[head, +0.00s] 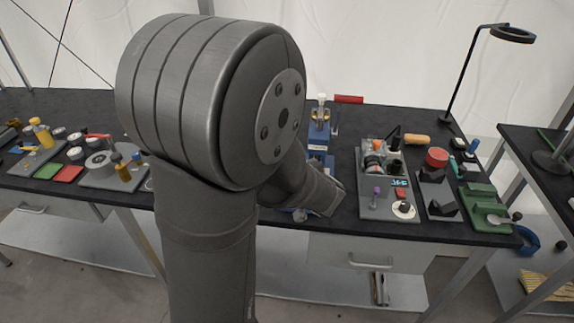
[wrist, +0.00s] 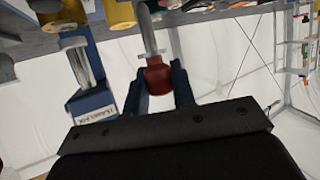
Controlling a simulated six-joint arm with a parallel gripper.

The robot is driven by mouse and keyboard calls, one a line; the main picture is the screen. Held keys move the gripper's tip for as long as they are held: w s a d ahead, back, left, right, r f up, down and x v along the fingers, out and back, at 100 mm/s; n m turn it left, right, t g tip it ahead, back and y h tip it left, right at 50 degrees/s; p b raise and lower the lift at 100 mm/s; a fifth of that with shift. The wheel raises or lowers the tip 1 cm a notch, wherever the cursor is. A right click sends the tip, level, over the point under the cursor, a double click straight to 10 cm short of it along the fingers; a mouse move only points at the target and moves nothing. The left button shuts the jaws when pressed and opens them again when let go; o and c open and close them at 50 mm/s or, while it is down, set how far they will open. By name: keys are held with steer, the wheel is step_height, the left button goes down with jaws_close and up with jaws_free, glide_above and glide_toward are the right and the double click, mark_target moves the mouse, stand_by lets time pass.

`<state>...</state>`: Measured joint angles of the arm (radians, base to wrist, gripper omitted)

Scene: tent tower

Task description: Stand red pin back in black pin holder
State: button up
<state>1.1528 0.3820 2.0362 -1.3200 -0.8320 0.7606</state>
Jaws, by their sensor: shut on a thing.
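In the wrist view my gripper (wrist: 159,72) is shut on a red piece with a grey shaft, which looks like the red pin (wrist: 157,78). The red end sits between the two dark fingers, and the shaft points to the top of the picture. In the head view my gripper and the held pin are hidden behind my arm. I cannot tell for sure which thing is the black pin holder. Black blocks (head: 443,204) stand on a grey plate at the right of the bench.
In the wrist view a blue labelled block (wrist: 91,105) is close to the left finger. In the head view a blue device (head: 319,127) stands just behind my arm. A crowded grey tray (head: 385,207) is to the right. A lamp (head: 467,75) rises at the back right.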

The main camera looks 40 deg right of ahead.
steer(key=shift+f, duration=2.45)
steer(key=o, duration=1)
steer(key=shift+o, duration=0.2)
steer(key=v, duration=1.7)
steer(key=shift+s+a, duration=0.15)
steer(key=x, duration=1.7)
steer(key=shift+w, duration=0.2)
steer(key=shift+s, duration=0.15)
